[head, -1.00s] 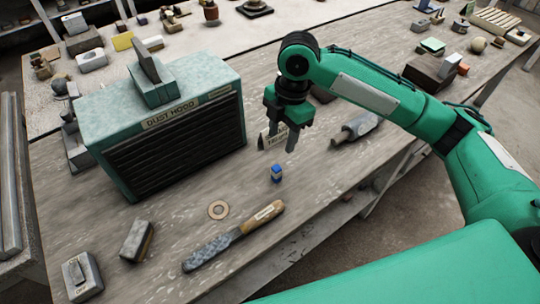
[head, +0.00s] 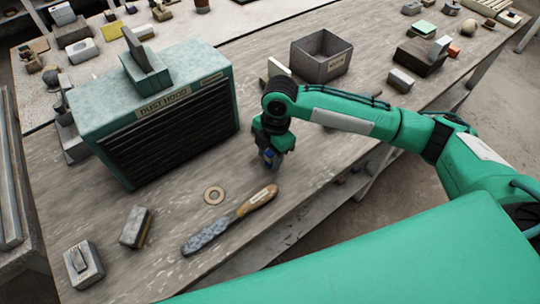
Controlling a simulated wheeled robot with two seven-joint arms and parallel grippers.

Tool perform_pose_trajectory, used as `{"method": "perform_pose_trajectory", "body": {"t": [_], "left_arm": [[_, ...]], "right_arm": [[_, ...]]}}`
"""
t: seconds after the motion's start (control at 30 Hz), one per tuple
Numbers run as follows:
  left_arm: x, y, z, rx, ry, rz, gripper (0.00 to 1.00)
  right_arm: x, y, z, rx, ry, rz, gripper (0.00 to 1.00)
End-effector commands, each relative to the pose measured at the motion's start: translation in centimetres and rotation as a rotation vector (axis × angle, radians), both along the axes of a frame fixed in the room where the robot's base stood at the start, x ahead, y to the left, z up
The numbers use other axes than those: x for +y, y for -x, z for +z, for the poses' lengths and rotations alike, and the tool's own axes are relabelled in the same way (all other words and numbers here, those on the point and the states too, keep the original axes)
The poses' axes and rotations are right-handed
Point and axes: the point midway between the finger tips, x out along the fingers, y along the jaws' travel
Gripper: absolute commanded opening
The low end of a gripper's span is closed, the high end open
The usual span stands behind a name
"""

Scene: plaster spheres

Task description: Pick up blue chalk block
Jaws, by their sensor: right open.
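The blue chalk block (head: 268,154) is small and stands on the worn wooden table (head: 180,200). It is mostly hidden by my right gripper (head: 270,160); only a bit of blue shows between the fingers. My right gripper points down with its fingers low around or right beside the block; I cannot tell whether they touch it. It is open. My left gripper is not in view.
A teal dust hood (head: 160,115) stands left of my gripper. A grey open box (head: 321,57) stands behind. Small blocks (head: 136,227) sit at the front left.

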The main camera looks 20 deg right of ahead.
Motion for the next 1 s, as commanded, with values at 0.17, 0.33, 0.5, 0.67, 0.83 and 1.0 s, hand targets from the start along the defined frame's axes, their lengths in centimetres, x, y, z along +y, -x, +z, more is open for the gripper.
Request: {"method": "perform_pose_trajectory", "body": {"t": [0.17,0.33,0.5,0.67,0.83,1.0], "left_arm": [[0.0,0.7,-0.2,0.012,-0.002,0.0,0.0],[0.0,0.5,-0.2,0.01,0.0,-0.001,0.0],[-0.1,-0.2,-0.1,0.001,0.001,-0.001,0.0],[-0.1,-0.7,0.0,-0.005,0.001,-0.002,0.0],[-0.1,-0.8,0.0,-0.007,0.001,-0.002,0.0],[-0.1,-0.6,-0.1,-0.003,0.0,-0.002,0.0]], "right_arm": [[0.1,0.1,-1.0,0.0,0.0,0.0,0.45],[0.1,0.1,-0.9,0.0,0.0,0.001,0.34],[0.1,0.1,-0.9,0.0,0.0,0.001,0.0],[0.1,0.1,-0.9,0.0,0.0,0.001,0.0],[0.1,0.0,-0.7,-0.001,0.001,0.001,0.0],[0.1,0.0,0.5,-0.004,-0.002,0.0,0.0]]}}
